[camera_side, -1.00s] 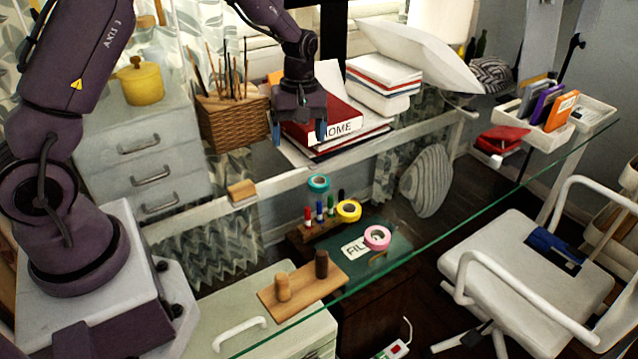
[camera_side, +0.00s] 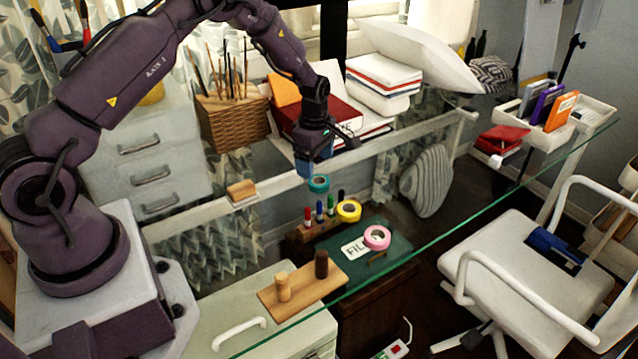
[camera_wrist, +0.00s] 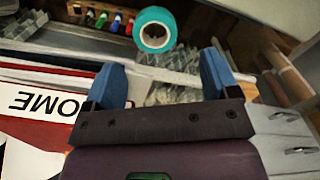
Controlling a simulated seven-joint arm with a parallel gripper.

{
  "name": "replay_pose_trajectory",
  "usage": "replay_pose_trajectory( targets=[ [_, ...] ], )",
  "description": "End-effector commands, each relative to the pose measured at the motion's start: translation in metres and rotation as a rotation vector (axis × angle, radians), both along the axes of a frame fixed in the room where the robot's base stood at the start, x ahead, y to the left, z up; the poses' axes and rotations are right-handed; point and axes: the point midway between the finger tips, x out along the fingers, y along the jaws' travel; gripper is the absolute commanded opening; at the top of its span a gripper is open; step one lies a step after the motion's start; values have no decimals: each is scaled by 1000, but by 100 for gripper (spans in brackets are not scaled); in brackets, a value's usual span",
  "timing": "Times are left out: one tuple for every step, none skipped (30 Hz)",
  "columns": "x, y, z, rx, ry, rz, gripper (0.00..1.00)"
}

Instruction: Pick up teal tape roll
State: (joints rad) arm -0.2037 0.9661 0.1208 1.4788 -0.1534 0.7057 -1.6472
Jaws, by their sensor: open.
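The teal tape roll (camera_side: 318,184) lies on the glass desk, behind the marker block and to the left of the yellow tape roll. It also shows in the wrist view (camera_wrist: 155,30), at the top centre, with its ring and hole visible. My gripper (camera_side: 314,166) is above and just behind the roll in the side view, apart from it. In the wrist view the two blue fingers (camera_wrist: 163,80) are spread with nothing between them, and the roll is beyond their tips.
A marker block (camera_side: 315,225) with several markers, a yellow tape roll (camera_side: 348,211) and a pink tape roll (camera_side: 377,237) are nearby. A wooden board with two pegs (camera_side: 302,291) lies in front. Books and papers (camera_side: 350,120) are behind my gripper. A wooden eraser (camera_side: 242,191) lies left.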

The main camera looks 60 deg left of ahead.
Motion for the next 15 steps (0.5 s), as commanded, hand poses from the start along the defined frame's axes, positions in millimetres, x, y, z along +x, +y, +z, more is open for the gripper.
replay_pose_trajectory(
  targets=[
    [0, 0, -3, 0, 1, 0, 81],
    [0, 0, -5, 0, 1, 0, 81],
    [0, 0, -8, -1, 2, -1, 81],
    [1, 0, -12, -1, 2, -2, 81],
    [2, 0, -16, -1, 2, -2, 81],
    [3, 0, -23, -1, 2, -2, 81],
    [3, 0, -28, -1, 3, -2, 81],
    [4, 0, -33, -2, 4, -1, 81],
    [5, 1, -38, -1, 3, 0, 81],
    [5, 1, -42, -1, 2, 0, 81],
    [5, 1, -46, 0, 1, -1, 81],
    [5, 0, -50, -1, 2, -1, 81],
    [5, 0, -52, -1, 2, -1, 81],
    [5, 0, -53, 0, 1, -1, 81],
    [5, 0, -54, 0, 0, -2, 81]
  ],
)
